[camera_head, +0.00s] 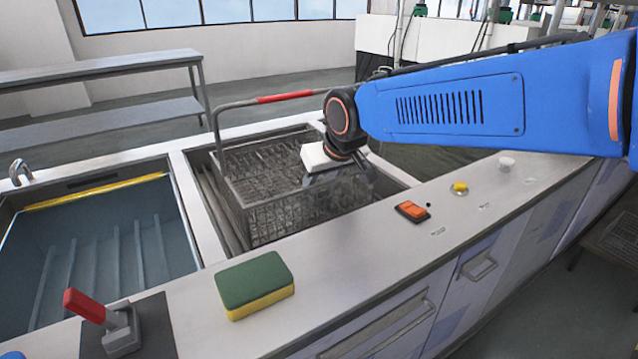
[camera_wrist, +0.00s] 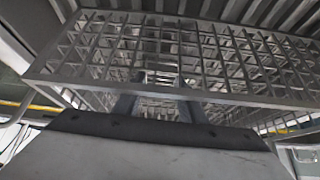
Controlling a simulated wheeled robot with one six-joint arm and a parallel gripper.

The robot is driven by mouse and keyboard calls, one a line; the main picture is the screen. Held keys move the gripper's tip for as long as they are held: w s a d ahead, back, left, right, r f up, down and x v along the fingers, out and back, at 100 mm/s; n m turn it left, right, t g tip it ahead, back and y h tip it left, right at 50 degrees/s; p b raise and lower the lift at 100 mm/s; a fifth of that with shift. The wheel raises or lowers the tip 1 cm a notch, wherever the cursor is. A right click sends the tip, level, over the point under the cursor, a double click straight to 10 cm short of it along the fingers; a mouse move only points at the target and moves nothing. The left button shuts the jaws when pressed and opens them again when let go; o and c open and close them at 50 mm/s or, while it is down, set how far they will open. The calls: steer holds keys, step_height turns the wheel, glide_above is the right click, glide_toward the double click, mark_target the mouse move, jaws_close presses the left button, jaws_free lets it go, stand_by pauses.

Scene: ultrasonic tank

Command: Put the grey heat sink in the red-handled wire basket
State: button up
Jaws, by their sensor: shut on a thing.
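The wire basket (camera_head: 262,215) sits in the right tank, its tall handle rising over it with a red grip (camera_head: 285,97). My gripper (camera_head: 338,192) points down at the basket's right part, its fingers low and seen against the mesh. In the wrist view my gripper (camera_wrist: 158,106) is closed on a small grey piece (camera_wrist: 160,79) between the fingertips, taken as the heat sink. Its outline is hard to tell from the grey mesh behind it. I cannot tell whether it touches the basket floor.
A blue-lined tank (camera_head: 115,245) lies left, with a yellow strip on its far edge. A green and yellow sponge (camera_head: 254,282), a red lever (camera_head: 90,307), an orange switch (camera_head: 412,211) and a yellow button (camera_head: 460,187) line the front counter. The basket's handle stands beside my arm.

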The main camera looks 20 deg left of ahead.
steer(key=shift+f, duration=0.1)
steer(key=o, duration=1.1)
steer(key=shift+o, duration=0.2)
steer(key=v, duration=1.2)
